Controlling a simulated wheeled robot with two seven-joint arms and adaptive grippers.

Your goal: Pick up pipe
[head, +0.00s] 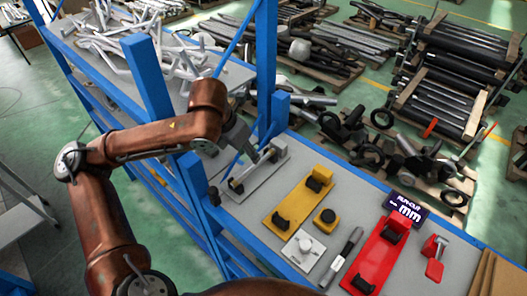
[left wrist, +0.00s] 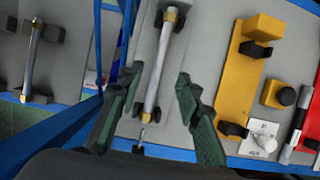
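A slim grey pipe (left wrist: 158,72) with brass-coloured ends rests on dark supports on a grey base plate, seen in the left wrist view. In the head view the grey stand (head: 262,172) shows on the shelf, partly hidden by my left gripper (head: 240,143). In the left wrist view my left gripper (left wrist: 156,84) is open, with one green-grey finger on each side of the pipe and visible gaps to it. Whether the fingertips are down at the pipe's height I cannot tell. A second similar pipe (left wrist: 33,55) lies on supports at the left. My right gripper is not in view.
A yellow stand (head: 298,200), a yellow block (head: 325,218), a white plate with a knob (head: 303,250) and a red stand (head: 378,256) stand to the right. Blue posts (head: 147,75) rise close to my arm. A heap of pale pipes (head: 150,35) lies behind.

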